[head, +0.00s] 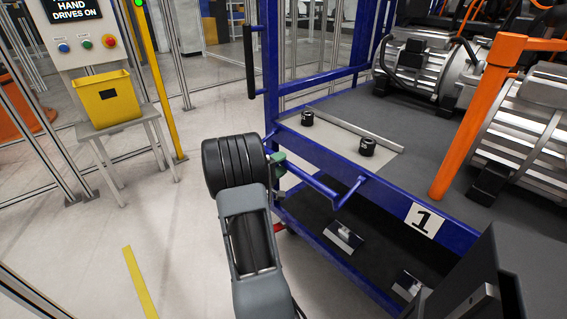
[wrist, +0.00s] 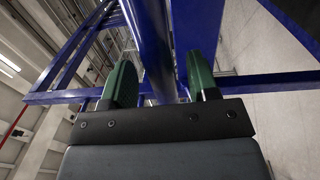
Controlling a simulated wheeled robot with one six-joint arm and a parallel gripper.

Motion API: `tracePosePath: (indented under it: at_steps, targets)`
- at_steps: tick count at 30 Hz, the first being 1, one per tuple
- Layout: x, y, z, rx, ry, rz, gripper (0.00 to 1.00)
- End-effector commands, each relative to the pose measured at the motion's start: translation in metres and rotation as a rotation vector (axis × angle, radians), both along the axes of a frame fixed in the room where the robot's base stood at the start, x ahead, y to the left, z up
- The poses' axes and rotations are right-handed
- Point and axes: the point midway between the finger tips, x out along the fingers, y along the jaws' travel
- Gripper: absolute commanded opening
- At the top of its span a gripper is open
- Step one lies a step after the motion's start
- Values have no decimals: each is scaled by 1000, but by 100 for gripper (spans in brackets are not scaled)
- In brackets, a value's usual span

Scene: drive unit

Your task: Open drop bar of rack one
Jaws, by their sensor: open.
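The blue rack (head: 400,205) carries a white label with a black "1" (head: 424,219) on its front edge. A blue bar (head: 318,187), which looks like the drop bar, stands out in front of the rack, below its deck edge. My gripper (head: 278,162), with green fingertips, is at the left end of this bar, beside the rack's corner. In the wrist view my gripper (wrist: 161,80) is open, and a blue bar (wrist: 150,45) runs between its green fingers. I cannot tell whether the fingers touch it. My wrist hides part of the rack's left corner.
Two black knobs stand on the rack's deck plate (head: 340,135). Silver drive units (head: 530,125) and an orange post (head: 475,125) are at right. A yellow bin (head: 107,98) sits on a stand at left, under a control panel (head: 80,38).

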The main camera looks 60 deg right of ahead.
Motion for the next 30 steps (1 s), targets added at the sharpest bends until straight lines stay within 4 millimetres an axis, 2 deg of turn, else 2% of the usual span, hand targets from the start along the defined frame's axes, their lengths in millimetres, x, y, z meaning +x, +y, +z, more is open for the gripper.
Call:
tracePosePath:
  at_steps: [6,17,30]
  targets:
    - [-5,-14,1,0,1,-1,54]
    - [-6,-16,1,0,1,0,53]
    - [-6,-16,1,1,1,0,11]
